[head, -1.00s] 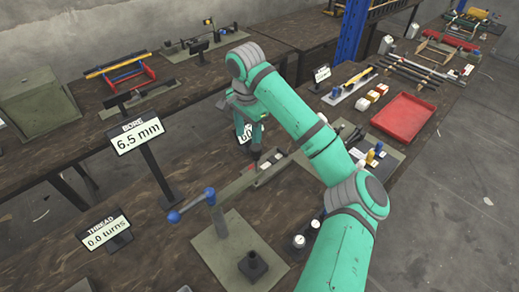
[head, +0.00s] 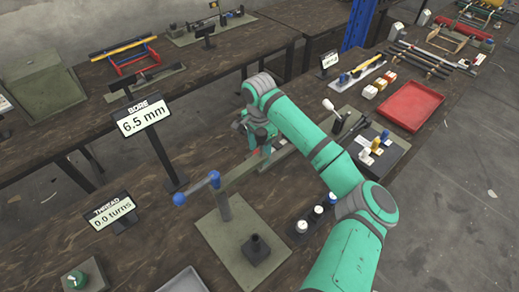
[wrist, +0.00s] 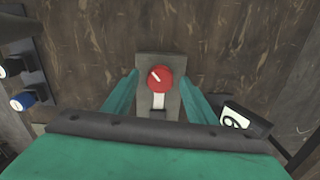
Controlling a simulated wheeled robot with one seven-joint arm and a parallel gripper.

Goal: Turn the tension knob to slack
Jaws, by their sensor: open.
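A round red knob (wrist: 159,78) sits on a grey block (wrist: 147,61) in the wrist view. Its white pointer line leans to the upper left, and a white strip shows just below it. My gripper (wrist: 160,86) is open, with one green finger on each side of the knob and block. I cannot tell whether the fingers touch it. In the head view my gripper (head: 259,146) is low over the bench, and the arm hides most of the knob. A small tilted sign (wrist: 237,122) stands right of the block, its text mostly hidden.
A post with a blue-ended crossbar (head: 212,182) stands left of my gripper. The BORE sign (head: 144,117) reads 6.5 mm; the THREAD sign (head: 110,210) reads 0.0 turns. A green knob (head: 75,279) is at lower left. A red tray (head: 410,106) is right.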

